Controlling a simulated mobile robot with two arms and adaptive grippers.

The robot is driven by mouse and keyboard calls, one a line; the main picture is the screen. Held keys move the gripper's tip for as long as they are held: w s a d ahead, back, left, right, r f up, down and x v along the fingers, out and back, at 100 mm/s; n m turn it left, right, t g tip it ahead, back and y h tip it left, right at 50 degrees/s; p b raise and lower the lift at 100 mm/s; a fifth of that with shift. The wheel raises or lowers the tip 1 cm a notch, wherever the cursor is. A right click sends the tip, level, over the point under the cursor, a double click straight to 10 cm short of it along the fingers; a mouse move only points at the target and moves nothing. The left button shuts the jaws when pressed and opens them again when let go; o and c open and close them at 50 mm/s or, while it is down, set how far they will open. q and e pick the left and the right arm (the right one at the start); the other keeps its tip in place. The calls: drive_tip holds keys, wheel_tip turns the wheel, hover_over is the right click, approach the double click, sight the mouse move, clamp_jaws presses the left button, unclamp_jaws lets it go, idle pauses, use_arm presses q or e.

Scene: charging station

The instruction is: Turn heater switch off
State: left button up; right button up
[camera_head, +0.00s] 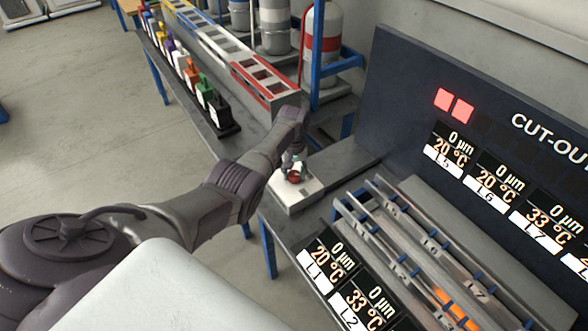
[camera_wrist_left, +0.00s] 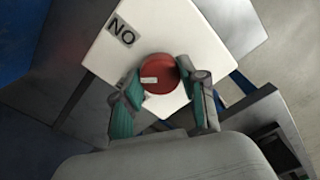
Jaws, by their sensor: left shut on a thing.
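The heater switch is a red round knob (camera_wrist_left: 160,74) on a white box (camera_wrist_left: 205,42). A label reading "NO" is on the box, and a small pale mark is on the knob. In the head view the knob (camera_head: 294,176) is partly covered by my gripper, and the white box (camera_head: 290,198) sits on the grey bench. My left gripper (camera_wrist_left: 160,90) has its teal-padded fingers on either side of the knob and is shut on it. It also shows in the head view (camera_head: 294,170), reaching down over the box. My right gripper is not in view.
A dark panel (camera_head: 480,130) with two lit red squares and temperature readouts stands to the right. Metal rails (camera_head: 410,250) with a glowing orange part lie in front of it. A red-framed rack (camera_head: 265,80), coloured bottles (camera_head: 205,92) and a tank (camera_head: 322,45) stand behind.

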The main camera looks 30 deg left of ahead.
sight(294, 174)
use_arm(q)
drive_tip(key=n+p, duration=0.1)
drive_tip(key=n, duration=0.3)
drive_tip(key=shift+w+r+n, duration=0.1)
drive_tip(key=shift+n, duration=0.2)
drive_tip(key=n, duration=0.4)
drive_tip(key=shift+n, duration=0.3)
drive_tip(key=o, duration=1.1)
drive_tip(key=shift+o, duration=0.2)
wheel_tip(294, 174, up, 12)
idle(0.4)
